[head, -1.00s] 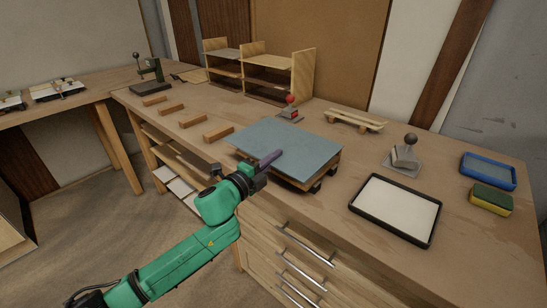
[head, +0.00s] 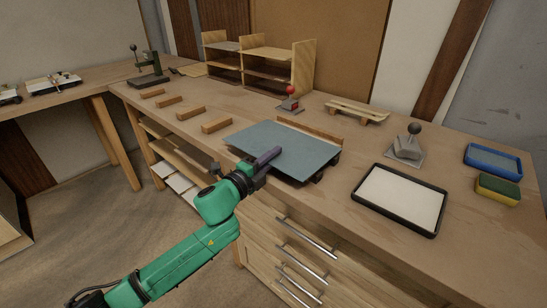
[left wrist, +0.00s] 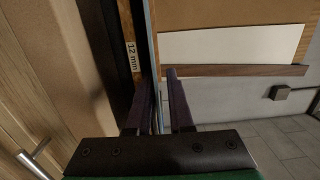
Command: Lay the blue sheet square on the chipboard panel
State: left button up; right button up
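The blue sheet (head: 285,148) lies over the chipboard panel at the front edge of the bench and hides most of it. A tan strip (head: 311,128) shows along the sheet's far edge; I cannot tell whether it is bare panel or a separate piece. My left gripper (head: 270,156) is at the sheet's near edge. In the left wrist view, the fingers (left wrist: 161,92) stand slightly apart, with the thin sheet edge (left wrist: 154,40) between them and a gap at the right finger. The panel's edge (left wrist: 135,62) carries a "12 mm" label. My right gripper is out of view.
A black-rimmed white tray (head: 400,197) lies right of the sheet. Beyond are a ball-knobbed grey block (head: 406,148), a red-knobbed tool (head: 290,103) and a wooden rack (head: 355,112). Several wooden blocks (head: 216,125) lie left. Drawers (head: 290,240) are below.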

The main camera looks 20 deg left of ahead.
pick_arm(q)
jog(key=shift+f, duration=0.65)
jog(key=shift+s+a+f, duration=0.1)
jog(key=shift+s+f, duration=0.05)
jog(key=shift+s, duration=0.3)
jog(key=r+b+v, duration=0.1)
jog(key=b+v, duration=0.1)
jog(key=v, duration=1.1)
jog(key=shift+s+a+r, duration=0.2)
jog(key=shift+s+r, duration=0.1)
